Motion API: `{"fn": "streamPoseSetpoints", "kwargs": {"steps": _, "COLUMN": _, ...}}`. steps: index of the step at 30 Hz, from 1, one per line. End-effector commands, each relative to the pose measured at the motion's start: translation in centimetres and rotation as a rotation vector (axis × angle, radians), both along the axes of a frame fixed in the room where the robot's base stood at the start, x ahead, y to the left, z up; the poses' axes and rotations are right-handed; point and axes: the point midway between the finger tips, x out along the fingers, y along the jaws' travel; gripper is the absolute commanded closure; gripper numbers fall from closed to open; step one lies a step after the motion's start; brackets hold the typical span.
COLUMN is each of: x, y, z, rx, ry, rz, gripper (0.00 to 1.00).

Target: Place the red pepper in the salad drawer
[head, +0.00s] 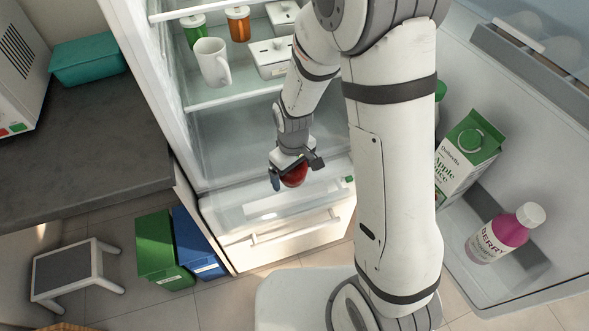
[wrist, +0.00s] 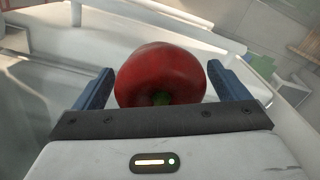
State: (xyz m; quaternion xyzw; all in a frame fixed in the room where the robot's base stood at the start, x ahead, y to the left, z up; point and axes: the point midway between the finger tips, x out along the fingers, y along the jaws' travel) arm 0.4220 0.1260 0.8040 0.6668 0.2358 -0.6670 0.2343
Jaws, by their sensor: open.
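The red pepper (head: 295,175) is between the fingers of my gripper (head: 293,177), over the salad drawer (head: 287,240) at the bottom of the fridge. The drawer looks pulled out, its front and handle facing the room. In the wrist view the pepper (wrist: 160,75) shows its green stem toward the palm. The blue fingers of my gripper (wrist: 160,68) stand on either side, open, with a narrow gap on each side. I cannot tell whether the pepper rests on the drawer floor.
The fridge door stands open on the right, holding a juice carton (head: 466,155) and a pink bottle (head: 505,234). A white mug (head: 211,63) and lidded containers (head: 272,57) sit on shelves above. Green (head: 160,250) and blue (head: 196,245) bins and a stool (head: 72,272) stand left.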

Motion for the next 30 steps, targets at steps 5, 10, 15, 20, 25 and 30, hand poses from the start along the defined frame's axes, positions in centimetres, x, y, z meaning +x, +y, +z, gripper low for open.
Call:
{"fn": "streamPoseSetpoints", "kwargs": {"steps": 5, "x": 0.1, "y": 0.0, "z": 2.1, "rx": 0.002, "ry": -0.005, "rz": -0.001, "gripper": 0.05}}
{"fn": "streamPoseSetpoints", "kwargs": {"steps": 10, "x": 0.1, "y": 0.0, "z": 5.9, "rx": 0.002, "ry": -0.007, "rz": -0.001, "gripper": 0.05}}
{"fn": "streamPoseSetpoints", "kwargs": {"steps": 15, "x": 0.1, "y": 0.0, "z": 9.3, "rx": 0.002, "ry": -0.005, "rz": -0.001, "gripper": 0.05}}
{"fn": "streamPoseSetpoints", "kwargs": {"steps": 20, "x": 0.1, "y": -0.1, "z": 11.4, "rx": 0.001, "ry": -0.003, "rz": -0.002, "gripper": 0.05}}
{"fn": "streamPoseSetpoints", "kwargs": {"steps": 25, "x": 0.0, "y": -0.1, "z": 12.2, "rx": 0.0, "ry": 0.0, "rz": -0.002, "gripper": 0.05}}
{"fn": "streamPoseSetpoints", "kwargs": {"steps": 30, "x": 0.0, "y": -0.1, "z": 12.2, "rx": -0.001, "ry": 0.001, "rz": -0.002, "gripper": 0.05}}
